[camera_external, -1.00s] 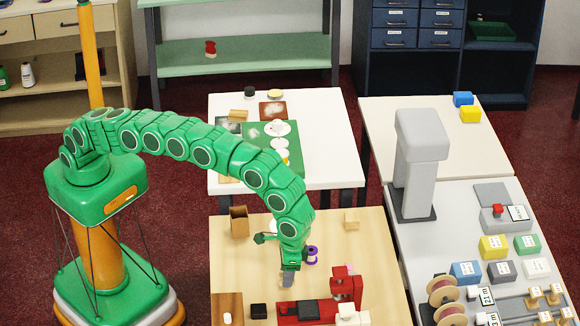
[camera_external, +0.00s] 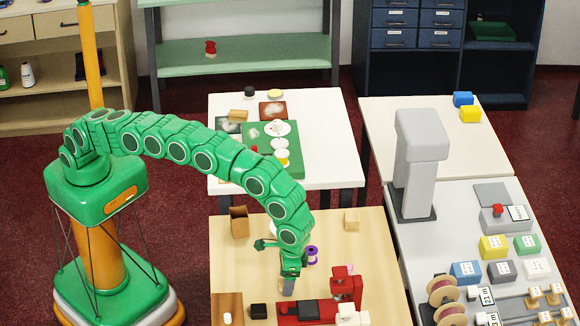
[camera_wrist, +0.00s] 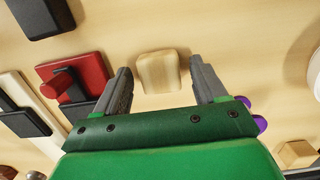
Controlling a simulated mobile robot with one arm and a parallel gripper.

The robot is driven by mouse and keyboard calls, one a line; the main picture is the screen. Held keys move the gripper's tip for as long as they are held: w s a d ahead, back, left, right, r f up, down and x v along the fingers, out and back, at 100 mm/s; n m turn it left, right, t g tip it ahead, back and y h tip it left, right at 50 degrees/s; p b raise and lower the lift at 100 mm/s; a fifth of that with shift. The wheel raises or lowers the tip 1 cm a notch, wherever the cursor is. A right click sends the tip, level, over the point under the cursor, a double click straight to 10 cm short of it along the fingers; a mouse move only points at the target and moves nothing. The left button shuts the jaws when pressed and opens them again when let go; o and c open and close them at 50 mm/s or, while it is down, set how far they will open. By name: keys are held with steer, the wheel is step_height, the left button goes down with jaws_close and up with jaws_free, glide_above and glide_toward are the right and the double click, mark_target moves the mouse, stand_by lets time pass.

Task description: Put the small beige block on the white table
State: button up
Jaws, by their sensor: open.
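A small beige block (camera_wrist: 158,72) with rounded edges lies on the light wood table. In the wrist view it sits between and just ahead of the two grey fingers of my gripper (camera_wrist: 160,82), with a gap on each side. My gripper is open and empty. In the external view my gripper (camera_external: 288,286) is low over the wood table, left of the red device, and I cannot make out the block there. The white table (camera_external: 328,135) stands behind the wood table. A second pale wooden cube (camera_external: 351,221) stands farther back; it also shows in the wrist view (camera_wrist: 295,154).
A red device (camera_external: 345,285) stands right of my gripper, and a purple spool (camera_external: 312,254) just behind it. A black block (camera_external: 258,311) lies near the front left. The white table holds a green mat (camera_external: 262,142) and dishes; its right side is clear.

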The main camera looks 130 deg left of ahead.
step_height(320, 180, up, 12)
steer(key=w+a, duration=0.1)
stand_by(0.6)
steer(key=shift+r, duration=0.15)
